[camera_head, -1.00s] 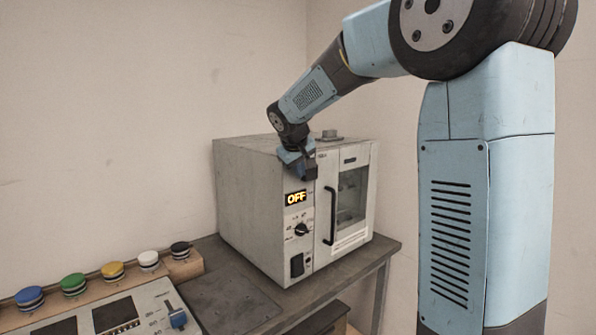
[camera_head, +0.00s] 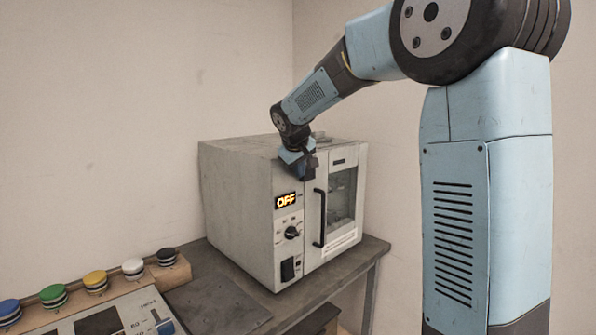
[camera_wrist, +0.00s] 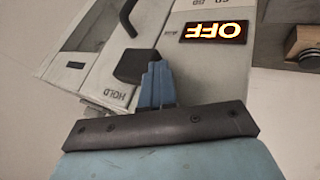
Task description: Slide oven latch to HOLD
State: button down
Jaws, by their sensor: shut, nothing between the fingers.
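The oven (camera_head: 235,205) is a pale grey box on a dark bench, its lit display (camera_head: 287,201) reading OFF. In the wrist view the display (camera_wrist: 215,32) appears upside down. A dark block, the latch (camera_wrist: 136,66), stands on the upper front, close to the printed HOLD label (camera_wrist: 115,95). My gripper (camera_wrist: 157,70) is shut and empty, its blue fingertips just right of the latch in that view. They look in contact or nearly so; I cannot tell which. In the head view my gripper (camera_head: 304,170) is at the oven's top front edge and hides the latch.
The oven door has a black handle (camera_head: 320,217) and a window. A dial (camera_head: 292,232) and a black switch (camera_head: 288,269) are below the display. Several coloured buttons and a control panel (camera_head: 120,315) lie at lower left. The bench in front is partly clear.

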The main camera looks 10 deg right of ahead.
jog(key=s+a+r, duration=0.5)
jog(key=s+r, duration=0.2)
jog(key=r, duration=0.1)
jog(key=shift+s+a, duration=0.2)
jog(key=shift+s, duration=0.15)
jog(key=s+d+f+m, duration=0.1)
jog(key=s+d+f, duration=0.2)
jog(key=s, duration=0.7)
jog(key=s+d+f+m+g+y, duration=0.1)
jog(key=s+d+f, duration=0.3)
jog(key=s, duration=0.7)
jog(key=s+d+f+m+y, duration=0.1)
jog(key=s+d+f+m, duration=0.2)
jog(key=s+f, duration=0.3)
jog(key=shift+s+d, duration=0.15)
jog(key=shift+s, duration=2.45)
jog(key=c, duration=1.9)
grip_release()
